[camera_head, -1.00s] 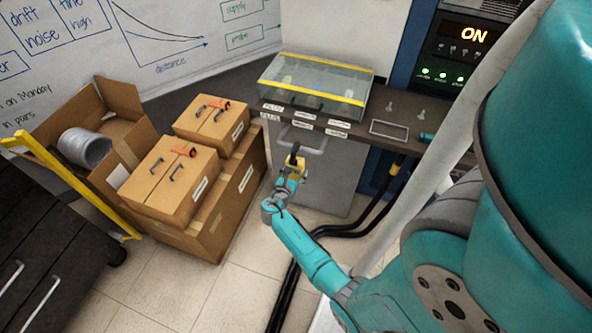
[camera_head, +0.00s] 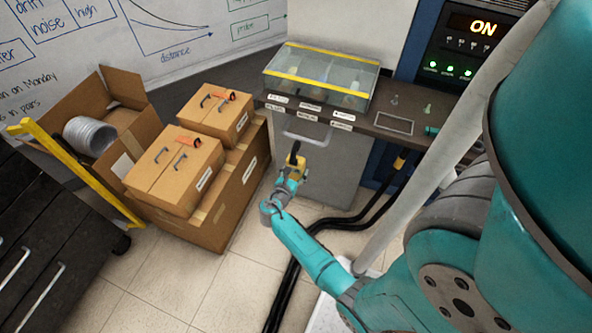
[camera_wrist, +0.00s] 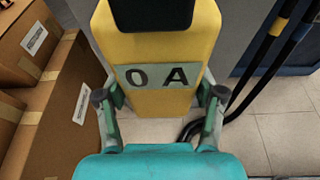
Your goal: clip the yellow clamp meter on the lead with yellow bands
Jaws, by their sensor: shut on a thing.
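My gripper (camera_wrist: 160,110) is shut on the yellow clamp meter (camera_wrist: 158,50), one finger on each side of its body. The meter's display reads "0 A" in the wrist view, and its dark upper part runs out of the frame top. In the head view the clamp meter (camera_head: 299,168) is small, its black jaw pointing up, in front of the grey cabinet. Black leads (camera_head: 335,222) run over the floor to the blue rack. A yellow band (camera_head: 399,163) marks one lead near the rack; it also shows in the wrist view (camera_wrist: 279,27). The meter is apart from the leads.
Cardboard boxes (camera_head: 230,205) stand left of my gripper, with a yellow-handled cart (camera_head: 75,170) beyond. A bench (camera_head: 385,115) with a glass case (camera_head: 320,75) overhangs the grey cabinet (camera_head: 325,185). The tiled floor (camera_head: 190,285) at the front left is clear.

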